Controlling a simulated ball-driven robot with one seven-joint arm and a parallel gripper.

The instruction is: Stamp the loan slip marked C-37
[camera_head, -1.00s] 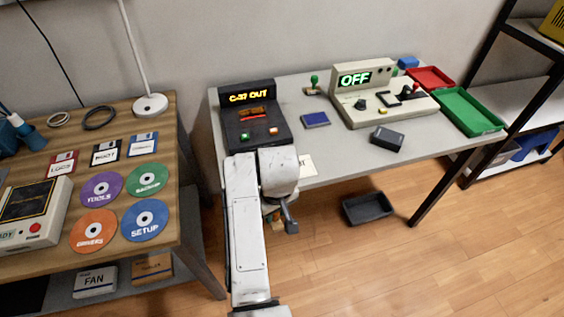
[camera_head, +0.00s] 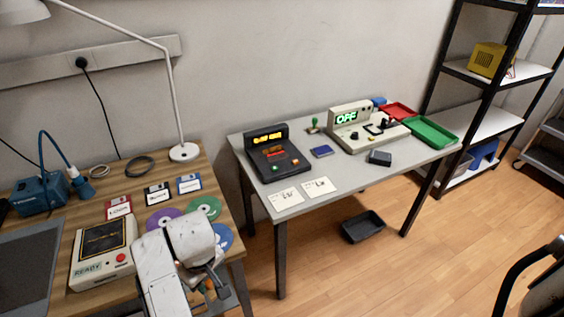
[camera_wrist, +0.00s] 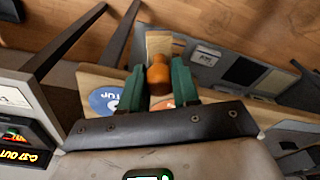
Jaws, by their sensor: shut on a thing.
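Two white loan slips, a left one (camera_head: 286,199) and a right one (camera_head: 319,187), lie side by side at the grey table's front edge. Their writing is too small to read. The terminal in the wrist view (camera_wrist: 22,150) reads C-37 OUT; it also stands behind the slips in the head view (camera_head: 276,158). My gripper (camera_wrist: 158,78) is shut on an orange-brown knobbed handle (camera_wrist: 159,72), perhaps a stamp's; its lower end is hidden. In the head view my gripper is by the wooden desk's right edge, away from the slips. A blue pad (camera_head: 321,151) and a green-handled stamp (camera_head: 315,124) sit on the grey table.
The wooden desk (camera_head: 196,160) at left holds discs, floppy disks and a READY device (camera_head: 103,252). A black bin (camera_head: 362,227) is on the floor.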

